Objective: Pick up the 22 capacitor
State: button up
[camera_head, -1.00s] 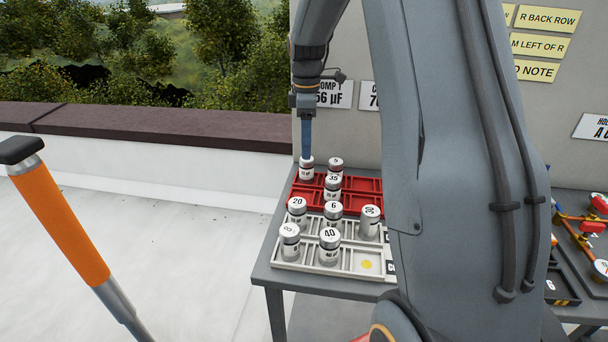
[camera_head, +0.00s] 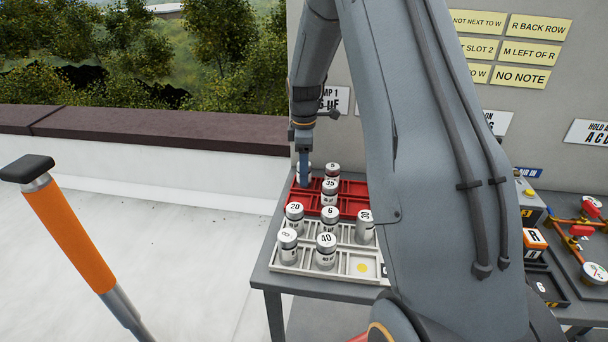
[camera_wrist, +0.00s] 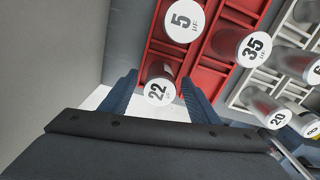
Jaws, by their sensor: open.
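The 22 capacitor (camera_wrist: 158,91) is a silver can with a white top, standing in the red tray (camera_wrist: 205,79). In the head view the capacitor (camera_head: 300,169) is at the tray's left end, partly hidden behind my gripper (camera_head: 304,170). In the wrist view the blue fingers of my gripper (camera_wrist: 152,95) are open, one on each side of the 22 capacitor. I cannot tell whether either finger touches it.
The 5 capacitor (camera_wrist: 183,21) and 35 capacitor (camera_wrist: 253,49) stand close by in the red tray. A pale tray (camera_head: 345,262) in front holds several more, including 20 (camera_head: 294,213) and 40 (camera_head: 326,250). A grey wall stands behind the table (camera_head: 262,277).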

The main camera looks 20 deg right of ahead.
jog(key=c, duration=1.2)
jog(key=shift+r, duration=0.15)
